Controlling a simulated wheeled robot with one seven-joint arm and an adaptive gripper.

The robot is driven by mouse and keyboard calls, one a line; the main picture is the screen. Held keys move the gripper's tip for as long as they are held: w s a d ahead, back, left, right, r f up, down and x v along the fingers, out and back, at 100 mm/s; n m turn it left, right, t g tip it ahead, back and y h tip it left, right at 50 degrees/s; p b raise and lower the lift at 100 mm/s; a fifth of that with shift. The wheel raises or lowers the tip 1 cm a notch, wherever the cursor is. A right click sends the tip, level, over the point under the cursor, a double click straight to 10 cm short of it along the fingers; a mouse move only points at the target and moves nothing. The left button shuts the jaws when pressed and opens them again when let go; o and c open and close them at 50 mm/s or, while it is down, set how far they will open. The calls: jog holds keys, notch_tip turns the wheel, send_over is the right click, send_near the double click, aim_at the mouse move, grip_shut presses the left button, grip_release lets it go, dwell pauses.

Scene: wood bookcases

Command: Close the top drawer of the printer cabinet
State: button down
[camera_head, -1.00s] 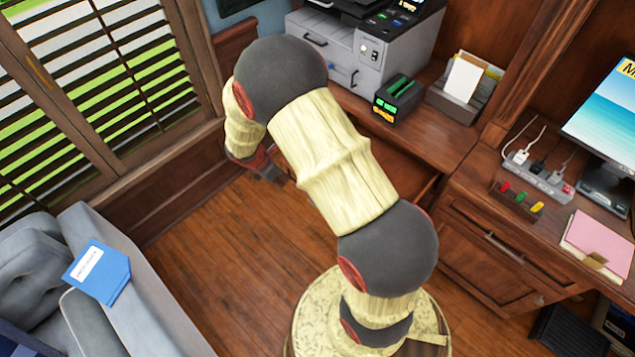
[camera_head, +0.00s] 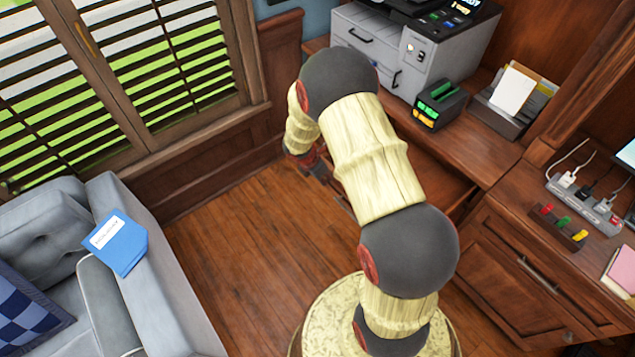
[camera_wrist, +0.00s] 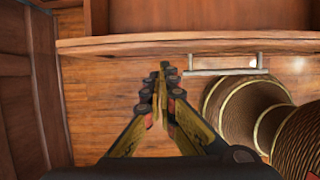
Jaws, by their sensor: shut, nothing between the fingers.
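The printer cabinet (camera_head: 456,147) is dark wood with a grey printer (camera_head: 415,45) on top. Its top drawer (camera_head: 445,182) stands pulled out below the desktop, partly hidden behind my arm. In the wrist view, the drawer front's upper edge (camera_wrist: 200,43) crosses the picture, with the drawer's inside beyond it and a metal bar handle (camera_wrist: 225,69) on its near face. My gripper (camera_wrist: 163,68) is shut and empty, its tips pointing at the drawer front, left of the handle. I cannot tell whether they touch it. In the head view my gripper (camera_head: 318,168) is mostly hidden behind my wrist.
A grey sofa (camera_head: 165,265) with a blue folder (camera_head: 116,242) stands at the left. Shuttered windows (camera_head: 180,60) and a wood-panelled wall are behind. A second wood cabinet (camera_head: 530,270) stands at the right. Wood floor (camera_head: 240,230) is clear between sofa and my base.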

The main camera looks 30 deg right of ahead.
jog(key=shift+d, duration=0.6)
jog(key=w+d+p, duration=0.2)
jog(key=d+p, duration=1)
jog(key=d, duration=2.1)
jog(key=shift+w+p, duration=0.25)
jog(key=shift+p, duration=0.05)
jog(key=shift+f, duration=0.1)
